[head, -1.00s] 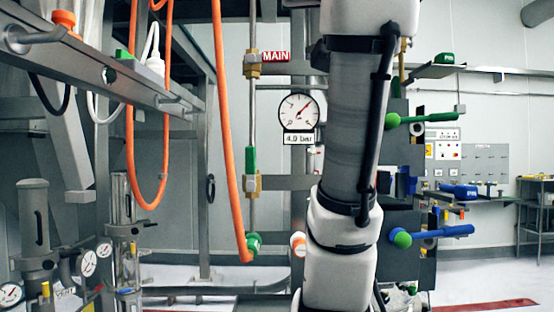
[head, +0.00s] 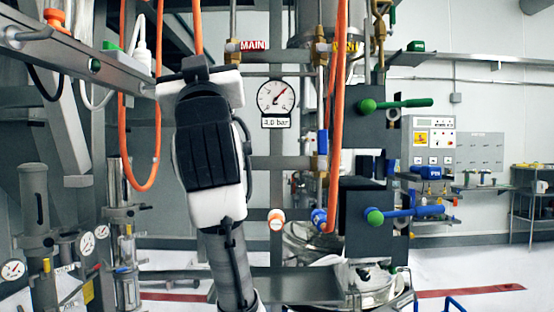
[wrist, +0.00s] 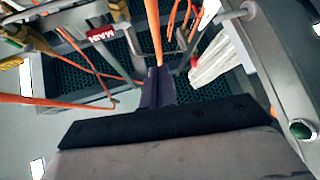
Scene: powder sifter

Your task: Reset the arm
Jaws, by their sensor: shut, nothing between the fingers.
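My gripper (wrist: 158,76) shows in the wrist view as two dark fingers close together at upper centre, with nothing seen between them. An orange hose lies in line beyond the fingertips; I cannot tell the gap between them. In the head view my arm rises left of centre, in front of the frame. Its fingers cannot be made out there.
Orange hoses (head: 338,120) hang nearby. Green-knobbed (head: 403,104) and blue-handled levers (head: 412,212) stick out at right. A grey rail (head: 85,62) crosses upper left. Floor at far right is open.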

